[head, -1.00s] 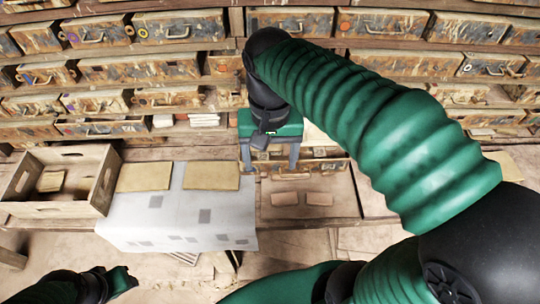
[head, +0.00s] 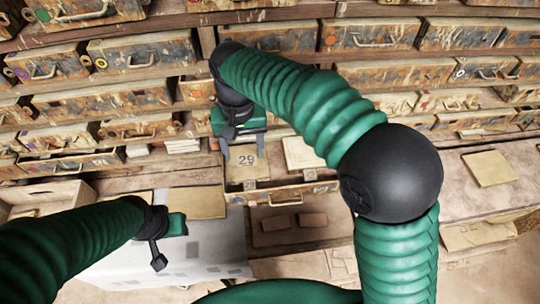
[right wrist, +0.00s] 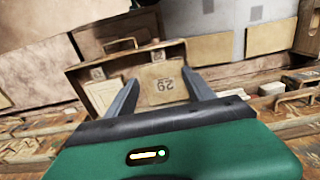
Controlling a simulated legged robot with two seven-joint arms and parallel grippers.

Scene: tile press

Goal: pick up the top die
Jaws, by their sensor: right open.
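A tan block marked 29 (head: 247,163), seemingly the top die, lies in an open drawer (head: 290,195). The marked block also shows in the right wrist view (right wrist: 163,86). My right gripper (head: 243,148) is open, its two grey fingers pointing down at either side of the marked block. In the right wrist view the right gripper (right wrist: 160,82) spans the block, with nothing held. Whether the fingers touch it I cannot tell. My left gripper (head: 176,226) is at the left above the white sheet; its fingers do not show clearly.
Rows of worn drawers with handles (head: 370,35) fill the back. A pale card (head: 305,153) lies right of the marked block. Two brown pieces (head: 275,222) lie in front of the drawer. A white sheet (head: 215,245) covers the left bench. A tan board (head: 490,168) lies at right.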

